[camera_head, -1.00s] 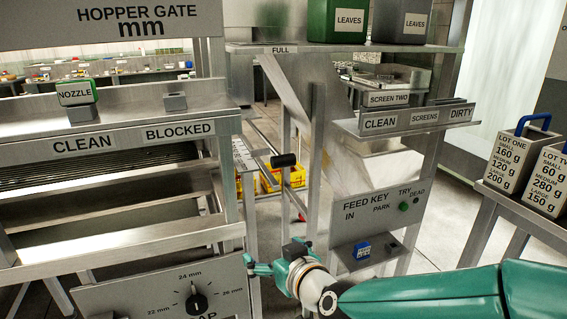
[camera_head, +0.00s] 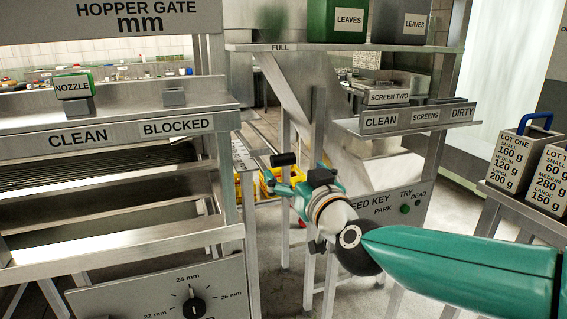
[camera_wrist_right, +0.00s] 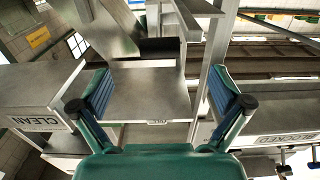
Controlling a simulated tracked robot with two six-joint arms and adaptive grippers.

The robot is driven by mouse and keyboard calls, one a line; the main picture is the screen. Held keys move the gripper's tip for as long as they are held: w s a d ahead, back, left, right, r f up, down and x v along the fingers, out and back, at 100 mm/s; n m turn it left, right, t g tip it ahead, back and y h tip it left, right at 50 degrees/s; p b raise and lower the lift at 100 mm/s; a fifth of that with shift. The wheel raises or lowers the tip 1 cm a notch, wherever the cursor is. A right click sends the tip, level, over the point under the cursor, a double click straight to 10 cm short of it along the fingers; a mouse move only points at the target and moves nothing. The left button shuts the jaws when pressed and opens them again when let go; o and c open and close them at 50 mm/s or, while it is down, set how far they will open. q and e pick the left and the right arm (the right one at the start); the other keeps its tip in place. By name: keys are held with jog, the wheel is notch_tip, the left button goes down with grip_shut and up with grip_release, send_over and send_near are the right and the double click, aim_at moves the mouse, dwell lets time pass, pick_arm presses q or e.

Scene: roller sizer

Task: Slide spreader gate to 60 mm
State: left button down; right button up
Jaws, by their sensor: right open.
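A black cylindrical handle (camera_head: 283,159) shows in the head view at the metal frame right of the CLEAN/BLOCKED shelf; I take it to be the spreader gate's handle, though no gate label is readable. A narrow marked scale strip (camera_head: 243,155) lies to its left, its figures too small to read. My right gripper (camera_head: 282,188) is just below the handle, teal fingers pointing left and away. In the right wrist view my right gripper (camera_wrist_right: 158,82) has its fingers wide apart, empty, with a bare metal plate (camera_wrist_right: 150,98) beyond them. My left gripper is out of view.
The CLEAN/BLOCKED shelf (camera_head: 110,150) with the green NOZZLE block (camera_head: 73,85) stands left. The feed key panel (camera_head: 385,205) is partly hidden behind my right arm. A frame post (camera_head: 313,150) stands close to the gripper. Lot weights (camera_head: 522,155) stand at the right.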

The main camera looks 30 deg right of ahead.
aim_at(274, 148)
jog(key=x, duration=0.7)
jog(key=c, duration=1.6)
jog(key=p+x, duration=0.1)
jog(key=x, duration=0.5)
jog(key=shift+w+r, duration=0.1)
jog(key=o, duration=1.6)
